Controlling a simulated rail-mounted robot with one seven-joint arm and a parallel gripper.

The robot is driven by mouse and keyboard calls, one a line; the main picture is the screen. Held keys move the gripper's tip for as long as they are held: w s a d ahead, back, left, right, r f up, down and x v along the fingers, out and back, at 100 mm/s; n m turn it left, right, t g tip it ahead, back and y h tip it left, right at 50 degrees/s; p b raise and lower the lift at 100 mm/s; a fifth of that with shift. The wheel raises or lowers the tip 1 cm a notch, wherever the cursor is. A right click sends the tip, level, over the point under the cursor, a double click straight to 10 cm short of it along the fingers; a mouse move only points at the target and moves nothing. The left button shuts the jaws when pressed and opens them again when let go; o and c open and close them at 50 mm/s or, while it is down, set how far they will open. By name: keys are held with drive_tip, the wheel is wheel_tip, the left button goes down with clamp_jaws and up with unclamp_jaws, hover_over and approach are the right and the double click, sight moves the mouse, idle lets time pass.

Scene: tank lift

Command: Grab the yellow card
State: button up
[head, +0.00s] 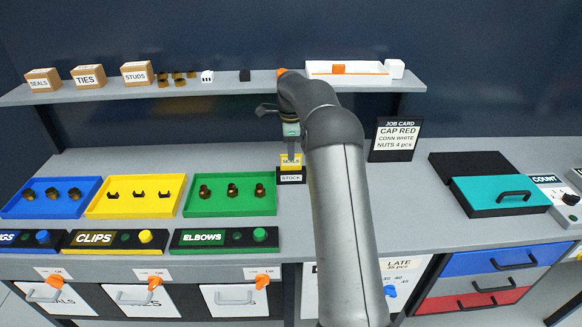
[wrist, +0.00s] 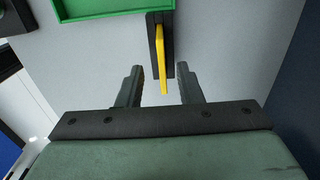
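The yellow card (head: 292,158) stands upright in a black holder marked STOCK (head: 291,178), right of the green tray on the counter. My gripper (head: 291,157) is above and in front of the card in the head view. In the wrist view my gripper (wrist: 160,72) is open, one finger on each side of the card's near end. Neither finger visibly touches the card. The lower part of the card is hidden by its holder.
The green tray (head: 230,209) with elbow pieces stands just left of the holder. Yellow and blue trays are further left. A job card sign (head: 395,138) and a teal lid with handle (head: 500,195) stand to the right. A shelf (head: 225,88) runs behind, above the counter.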

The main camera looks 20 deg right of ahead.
sight(291, 167)
drive_tip(key=shift+w+f+p, duration=0.1)
drive_tip(key=shift+f+p, duration=0.75)
drive_tip(key=shift+f, duration=1.75)
clamp_jaws()
drive_tip(key=shift+r, duration=0.1)
